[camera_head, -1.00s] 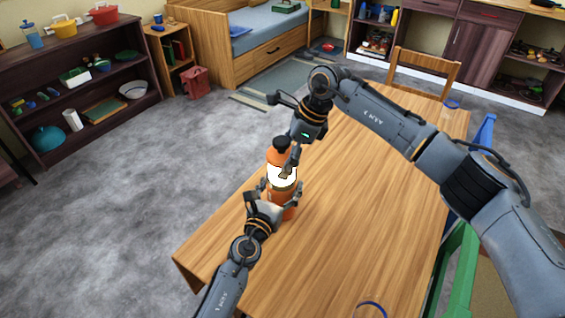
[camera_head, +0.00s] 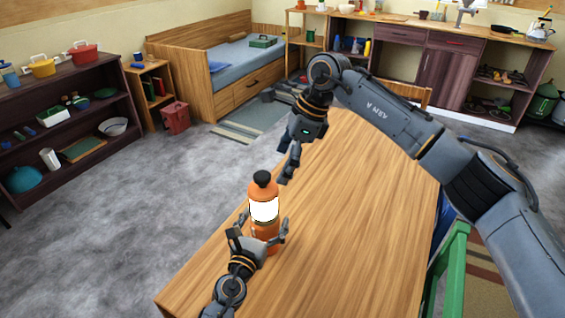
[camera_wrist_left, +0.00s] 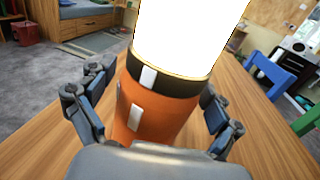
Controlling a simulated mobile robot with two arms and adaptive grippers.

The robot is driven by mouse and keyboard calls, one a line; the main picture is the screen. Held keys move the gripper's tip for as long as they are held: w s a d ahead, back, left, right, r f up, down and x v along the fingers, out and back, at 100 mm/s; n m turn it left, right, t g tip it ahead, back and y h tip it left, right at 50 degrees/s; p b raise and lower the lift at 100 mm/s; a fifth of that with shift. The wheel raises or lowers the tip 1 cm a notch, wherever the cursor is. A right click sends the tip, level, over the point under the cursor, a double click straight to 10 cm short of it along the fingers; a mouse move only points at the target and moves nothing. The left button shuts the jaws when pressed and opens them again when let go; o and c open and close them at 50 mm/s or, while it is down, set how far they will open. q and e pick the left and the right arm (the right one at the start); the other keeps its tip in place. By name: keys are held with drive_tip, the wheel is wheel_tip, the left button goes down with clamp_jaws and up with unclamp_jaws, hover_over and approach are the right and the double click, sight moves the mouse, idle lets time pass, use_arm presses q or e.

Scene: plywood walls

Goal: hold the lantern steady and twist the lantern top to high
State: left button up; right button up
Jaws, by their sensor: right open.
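The lantern (camera_head: 265,228) stands upright near the table's left edge, with an orange body, a glowing white middle and a dark and orange top (camera_head: 262,183). The left wrist view shows its orange body (camera_wrist_left: 150,120), dark band and bright glow; its top is out of that frame. My left gripper (camera_head: 264,225) has its fingers on either side of the lower body. In the left wrist view its fingers (camera_wrist_left: 160,105) look spread, with small gaps beside the body. My right gripper (camera_head: 288,172) is open and empty, above and right of the lantern top, apart from it.
The wooden table (camera_head: 350,200) is clear to the right of the lantern. A green chair (camera_head: 453,265) stands at its right side, and a wooden chair (camera_head: 405,92) at its far end. A dark shelf (camera_head: 75,120) stands at left.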

idle(0.3)
use_arm(q)
drive_tip(key=v, duration=1.2)
